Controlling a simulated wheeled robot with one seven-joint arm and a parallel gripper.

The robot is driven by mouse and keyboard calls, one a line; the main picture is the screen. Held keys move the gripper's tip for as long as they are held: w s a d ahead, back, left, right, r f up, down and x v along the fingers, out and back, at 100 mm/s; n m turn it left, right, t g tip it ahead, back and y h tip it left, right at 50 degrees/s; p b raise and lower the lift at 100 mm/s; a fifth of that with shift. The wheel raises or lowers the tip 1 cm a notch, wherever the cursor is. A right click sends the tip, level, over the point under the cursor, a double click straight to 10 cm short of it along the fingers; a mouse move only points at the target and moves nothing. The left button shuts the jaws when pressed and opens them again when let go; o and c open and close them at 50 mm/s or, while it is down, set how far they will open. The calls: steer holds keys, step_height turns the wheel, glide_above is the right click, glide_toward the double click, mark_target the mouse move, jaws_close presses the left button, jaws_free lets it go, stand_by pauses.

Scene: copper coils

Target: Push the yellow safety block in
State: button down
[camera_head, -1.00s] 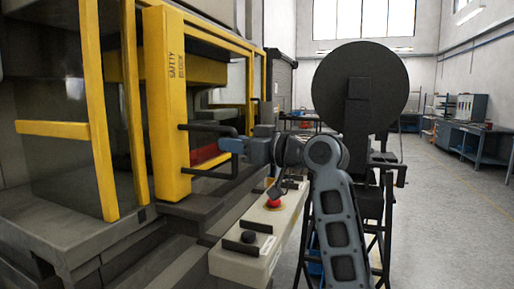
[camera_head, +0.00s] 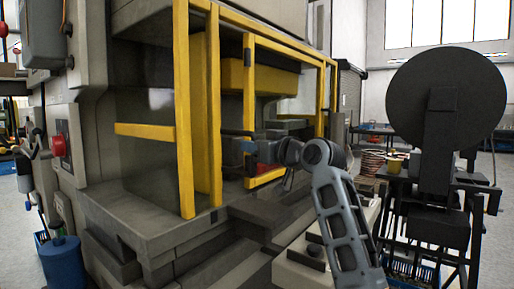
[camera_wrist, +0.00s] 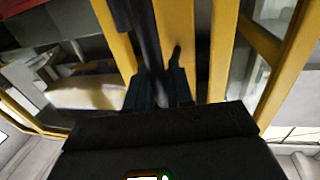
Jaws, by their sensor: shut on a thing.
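The yellow safety block (camera_head: 200,110) is a tall upright panel at the yellow-framed opening of the press. In the head view it shows as a strip between and partly behind the front posts, and its lettering is hidden. My gripper (camera_head: 247,146) is at the block's right side, at the black handle (camera_head: 232,132). In the wrist view, my gripper's dark fingers (camera_wrist: 160,90) are shut around the black handle bar (camera_wrist: 147,45), with yellow surface of the block (camera_wrist: 175,35) close behind. The exact contact is dark and hard to see.
The yellow frame's front post (camera_head: 184,110) stands left of the block. A grey press ledge (camera_head: 180,228) lies below it. A control box (camera_head: 300,262) stands under my arm. A black reel stand (camera_head: 440,100) is close on the right.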

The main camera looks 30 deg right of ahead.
steer(key=shift+w+a, duration=0.1)
steer(key=shift+a, duration=0.05)
steer(key=c, duration=1.2)
jaws_free()
steer(key=s, duration=0.2)
steer(key=s+d+b, duration=0.1)
steer(key=s, duration=0.4)
steer(key=shift+s+d+b, duration=0.15)
steer(key=shift+s+b, duration=0.15)
steer(key=shift+s, duration=0.1)
